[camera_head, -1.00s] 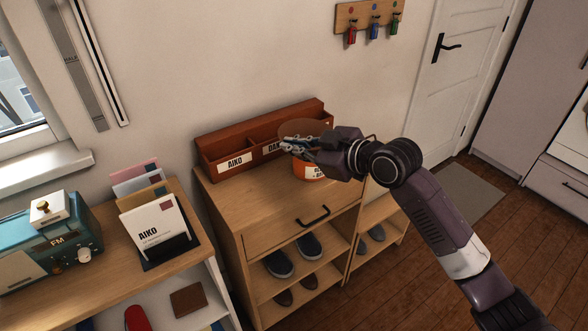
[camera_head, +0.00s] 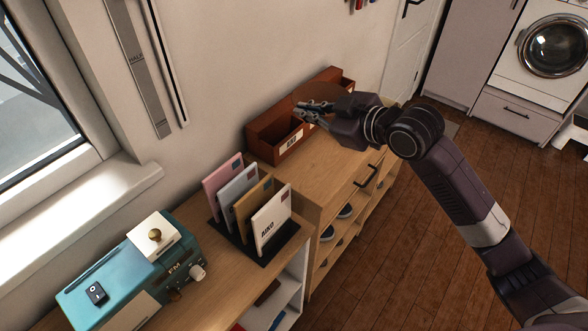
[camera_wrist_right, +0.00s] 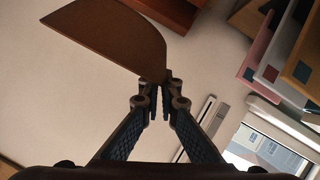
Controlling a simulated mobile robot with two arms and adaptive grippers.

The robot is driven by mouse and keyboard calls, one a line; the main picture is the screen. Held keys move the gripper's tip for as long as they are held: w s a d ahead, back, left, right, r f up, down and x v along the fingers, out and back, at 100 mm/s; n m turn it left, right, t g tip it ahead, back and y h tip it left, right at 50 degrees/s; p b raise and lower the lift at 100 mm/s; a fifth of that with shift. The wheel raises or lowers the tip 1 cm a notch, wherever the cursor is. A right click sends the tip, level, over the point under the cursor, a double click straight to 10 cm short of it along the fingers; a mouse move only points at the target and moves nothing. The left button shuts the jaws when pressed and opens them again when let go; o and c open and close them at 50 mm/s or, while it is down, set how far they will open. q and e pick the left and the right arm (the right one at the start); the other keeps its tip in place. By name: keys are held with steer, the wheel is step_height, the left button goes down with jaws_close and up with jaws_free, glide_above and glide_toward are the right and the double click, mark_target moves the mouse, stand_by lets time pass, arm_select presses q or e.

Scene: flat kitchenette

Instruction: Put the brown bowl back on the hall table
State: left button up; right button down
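Left of that is a lower wooden-topped unit (camera_head: 222,287). I cannot tell which one is the hall table. My left gripper is not in view.
A red-brown letter organizer (camera_head: 276,149) stands at the back of the cabinet. The lower unit carries a teal radio (camera_head: 125,282) and a black rack with several upright cards (camera_head: 270,222). The window sill (camera_head: 75,215) is at left. Part of the cabinet top is bare.

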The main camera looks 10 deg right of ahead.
steer(key=shift+f, duration=0.3)
steer(key=f, duration=0.5)
steer(key=f+p, duration=0.1)
steer(key=f, duration=0.9)
steer(key=shift+d+f, duration=0.1)
steer(key=shift+d, duration=0.25)
step_height(320, 180, down, 4)
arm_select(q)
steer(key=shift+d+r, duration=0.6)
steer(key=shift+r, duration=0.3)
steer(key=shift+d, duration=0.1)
arm_select(e)
steer(key=shift+f, duration=0.15)
steer(key=c, duration=2.2)
jaws_free()
steer(key=shift+f, duration=0.1)
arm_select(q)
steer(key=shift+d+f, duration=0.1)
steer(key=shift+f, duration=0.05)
arm_select(e)
steer(key=shift+o, duration=0.2)
